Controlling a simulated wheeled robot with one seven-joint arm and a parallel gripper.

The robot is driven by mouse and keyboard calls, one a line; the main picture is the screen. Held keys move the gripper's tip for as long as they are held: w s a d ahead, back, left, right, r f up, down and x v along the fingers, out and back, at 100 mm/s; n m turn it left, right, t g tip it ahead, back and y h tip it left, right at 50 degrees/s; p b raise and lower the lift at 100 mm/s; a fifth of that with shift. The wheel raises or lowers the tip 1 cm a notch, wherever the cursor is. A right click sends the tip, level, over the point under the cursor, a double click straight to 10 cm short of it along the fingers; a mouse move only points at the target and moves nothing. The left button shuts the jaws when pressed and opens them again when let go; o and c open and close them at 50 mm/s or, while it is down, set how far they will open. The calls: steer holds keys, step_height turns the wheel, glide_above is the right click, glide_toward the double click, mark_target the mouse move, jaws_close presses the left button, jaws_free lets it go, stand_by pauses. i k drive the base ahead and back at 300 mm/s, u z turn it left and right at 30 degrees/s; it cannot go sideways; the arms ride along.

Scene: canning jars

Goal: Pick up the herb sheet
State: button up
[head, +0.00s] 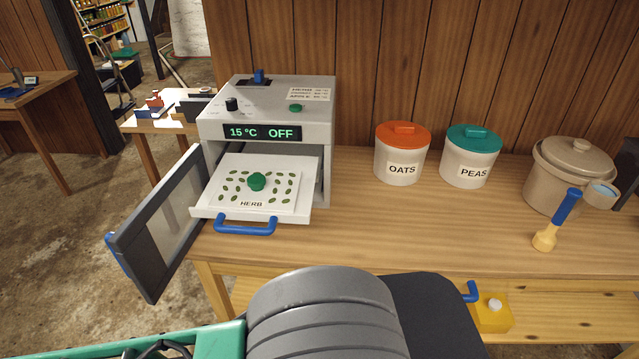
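The herb sheet (241,201) is a white square sheet with rows of small green leaves, a green knob in its middle and the label HERB on its front edge. It lies flat on the pulled-out white tray (208,207) of a white dryer (265,110). The tray has a blue handle (246,228) at its front. The dryer's display reads 15 °C OFF. My gripper is not in view; parts of my arm appear to fill the bottom of the head view.
The dryer's dark-framed door (130,256) hangs open at the left of the tray. On the wooden bench (370,225) stand an OATS jar (401,155), a PEAS jar (470,158) and a beige lidded pot (566,178). A blue-handled tool (566,207) stands in front. The bench's middle is clear.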

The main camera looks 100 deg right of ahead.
mark_target(250, 189)
steer(key=k, duration=0.45)
steer(key=z, duration=0.75)
